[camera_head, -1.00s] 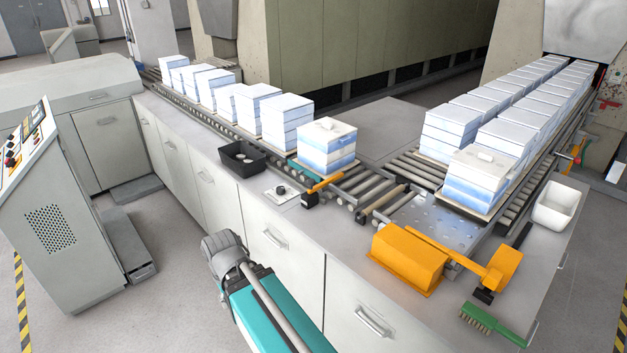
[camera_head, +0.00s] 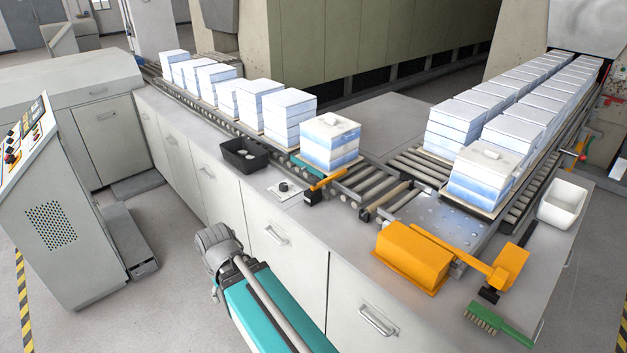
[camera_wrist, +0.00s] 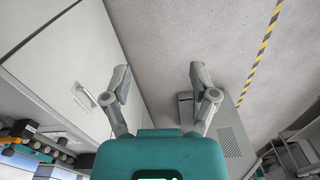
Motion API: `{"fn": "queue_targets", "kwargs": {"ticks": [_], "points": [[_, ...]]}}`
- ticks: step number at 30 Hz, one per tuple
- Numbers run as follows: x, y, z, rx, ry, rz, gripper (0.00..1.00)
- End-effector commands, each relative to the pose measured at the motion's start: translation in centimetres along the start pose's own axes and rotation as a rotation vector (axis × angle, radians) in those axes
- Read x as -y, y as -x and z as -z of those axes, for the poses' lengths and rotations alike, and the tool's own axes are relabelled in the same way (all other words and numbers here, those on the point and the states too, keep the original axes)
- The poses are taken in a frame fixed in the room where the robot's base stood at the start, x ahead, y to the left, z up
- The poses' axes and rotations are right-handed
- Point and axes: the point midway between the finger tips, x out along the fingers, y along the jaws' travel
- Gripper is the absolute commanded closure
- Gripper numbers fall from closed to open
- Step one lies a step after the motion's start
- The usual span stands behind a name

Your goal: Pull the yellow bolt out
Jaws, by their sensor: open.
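A small yellow-orange bar (camera_head: 327,180), which looks like the yellow bolt, sits at the counter edge of the roller conveyor. It has a black block at its near end, in front of a white-blue stack. What looks like the same bar shows at the far left of the wrist view (camera_wrist: 10,140), beside a black block. My gripper (camera_wrist: 158,82) is open and empty in the wrist view, with its fingers spread over the floor beside the cabinet front, apart from the bar. In the head view my arm's grey end is in front of the cabinets; the fingers cannot be made out there.
A black bin (camera_head: 243,157) and a small knob panel (camera_head: 284,190) are on the counter (camera_head: 340,235). An orange housing with a long arm (camera_head: 412,258), a green brush (camera_head: 500,323) and a white bin (camera_head: 562,204) are at right. A control console (camera_head: 55,215) stands at left.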

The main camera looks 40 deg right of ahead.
Motion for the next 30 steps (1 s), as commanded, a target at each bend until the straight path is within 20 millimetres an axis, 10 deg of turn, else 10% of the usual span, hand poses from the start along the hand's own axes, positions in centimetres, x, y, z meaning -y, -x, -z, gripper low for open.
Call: {"fn": "queue_targets", "kwargs": {"ticks": [14, 30], "points": [[-7.1, -1.4, 8.3, -0.02, -0.493, 0.231, 0.23], [-23.0, -1.1, 18.7, 0.029, -1.298, 0.66, 0.23]]}}
